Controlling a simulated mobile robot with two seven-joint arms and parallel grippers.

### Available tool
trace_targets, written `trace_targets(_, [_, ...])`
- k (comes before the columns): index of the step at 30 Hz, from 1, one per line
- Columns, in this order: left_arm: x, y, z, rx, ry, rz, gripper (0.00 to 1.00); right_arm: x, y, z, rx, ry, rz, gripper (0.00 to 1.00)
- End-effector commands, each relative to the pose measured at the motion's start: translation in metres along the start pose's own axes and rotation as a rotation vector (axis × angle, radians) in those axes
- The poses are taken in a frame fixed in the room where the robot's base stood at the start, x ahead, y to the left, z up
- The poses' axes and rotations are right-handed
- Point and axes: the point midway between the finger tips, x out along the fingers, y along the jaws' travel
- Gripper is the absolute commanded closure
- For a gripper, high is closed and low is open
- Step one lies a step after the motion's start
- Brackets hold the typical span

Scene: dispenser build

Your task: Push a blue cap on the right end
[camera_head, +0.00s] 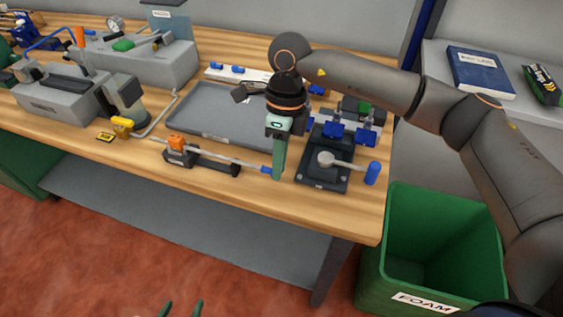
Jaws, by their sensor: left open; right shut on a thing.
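A thin pale tube (222,157) lies across a dark clamp fixture (212,166) with an orange clamp (176,142) near the front edge of the bench. A small blue cap (265,170) is at the tube's right end, against my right gripper's fingers. My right gripper (278,172) points down there with green fingers, shut on the blue cap, which they partly hide. I cannot tell how far the cap sits on the tube. My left gripper (183,308) shows only its two green fingertips at the bottom edge, apart and empty, over the floor.
A black press (325,172) with a blue-knobbed lever stands just right of my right gripper. A grey tray (215,112) lies behind the tube. A white rack (255,76) with blue pieces is farther back. A green foam bin (435,245) stands right of the bench.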

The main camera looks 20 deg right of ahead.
Motion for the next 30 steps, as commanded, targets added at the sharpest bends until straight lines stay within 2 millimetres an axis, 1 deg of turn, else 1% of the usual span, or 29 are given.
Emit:
trace_targets(14, [0.0016,-0.0002,0.0019,0.0,0.0,0.0,0.19,-0.0004,0.0002,0.0082,-0.001,-0.003,-0.001,1.0])
trace_targets(15, [0.0015,-0.0002,0.0018,0.0,0.0,0.0,0.19,-0.0005,0.0001,0.0083,-0.001,-0.003,-0.001,0.83])
trace_targets(24, [0.0014,-0.0002,0.0017,0.0,0.0,0.0,0.19,-0.0004,0.0,0.0076,-0.001,-0.001,0.0,0.5])
trace_targets(29, [0.0014,-0.0001,0.0017,0.0,0.0,0.0,0.19,-0.0002,-0.0001,0.0074,0.0,-0.001,0.0,0.5])
trace_targets(30, [0.0014,-0.0002,0.0018,0.0,0.0,0.0,0.19,-0.0002,-0.0001,0.0074,0.0,-0.001,0.0,0.47])
